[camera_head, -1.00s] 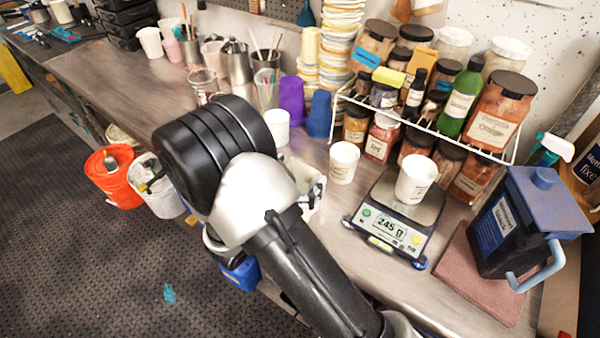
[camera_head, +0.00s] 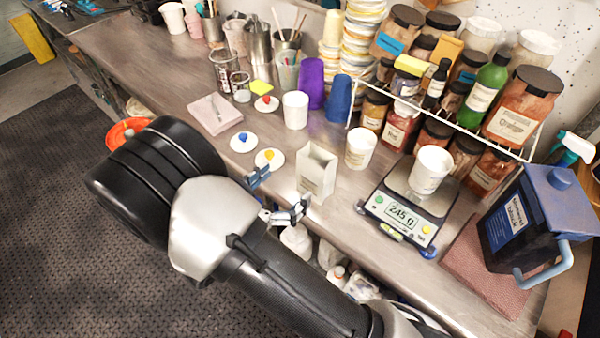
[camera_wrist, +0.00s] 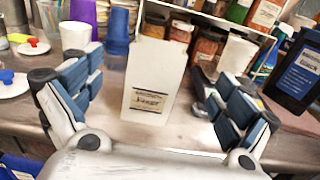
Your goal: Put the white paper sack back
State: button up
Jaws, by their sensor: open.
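The white paper sack (camera_head: 316,171) stands upright on the metal bench, left of the scale. In the wrist view the sack (camera_wrist: 153,82) stands between my two fingers, a little beyond them, with a dark-lettered label facing me. My gripper (camera_head: 277,194) is open and empty at the bench's front edge, just in front of the sack. In the wrist view my gripper (camera_wrist: 148,98) has its fingers spread wide on either side of the sack; I see no contact.
A white cup (camera_head: 361,148) and the scale (camera_head: 402,208) bearing another cup are right of the sack. White lids with coloured dabs (camera_head: 270,159) lie to the left. A wire rack of jars (camera_head: 440,125) stands behind. Bottles sit below the bench.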

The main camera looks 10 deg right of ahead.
jog(key=s+d+r+m+g+y, duration=0.1)
jog(key=s+d+r+m+g, duration=0.35)
jog(key=d+m+g, duration=0.2)
jog(key=s+d+r+m+g+y, duration=0.1)
jog(key=s+d+r+m+g, duration=0.35)
jog(key=d+m, duration=0.25)
jog(key=s+a+r+m+t+y, duration=0.3)
jog(key=s+r+m+y, duration=0.4)
jog(key=s+m+y, duration=0.3)
jog(key=shift+s+m+t+y, duration=0.35)
jog(key=shift+m+t+y, duration=0.3)
jog(key=shift+m, duration=0.7)
jog(key=shift+a, duration=0.1)
